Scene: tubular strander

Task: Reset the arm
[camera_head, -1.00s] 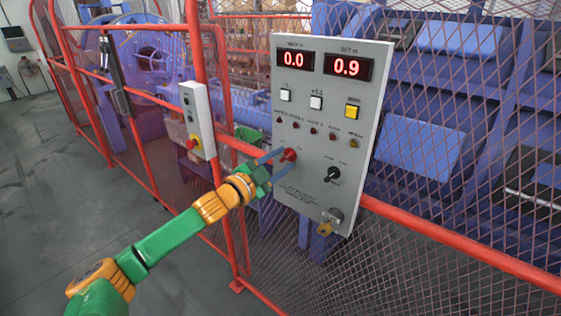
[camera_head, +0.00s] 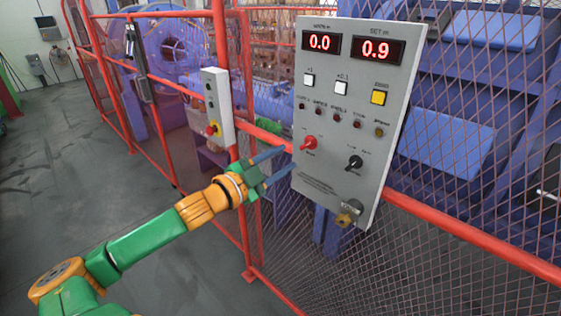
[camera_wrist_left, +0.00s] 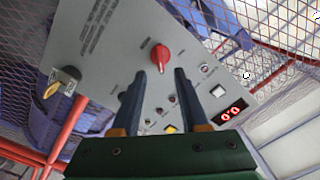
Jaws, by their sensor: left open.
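My left arm comes in from the left in the head view, green with orange joints. Its gripper (camera_head: 282,161) is open, with two blue-grey fingers held apart just left of the grey control panel (camera_head: 325,180). The red knob (camera_head: 309,143) on the panel stands clear of the fingers, to the right of them. In the left wrist view the open fingers (camera_wrist_left: 158,80) point at the panel, and the red knob (camera_wrist_left: 160,54) shows beyond and between their tips. Nothing is held. My right gripper is not in view.
A smaller switch box (camera_head: 217,107) hangs on the red mesh fence (camera_head: 470,231). Open grey floor (camera_head: 75,175) lies left.

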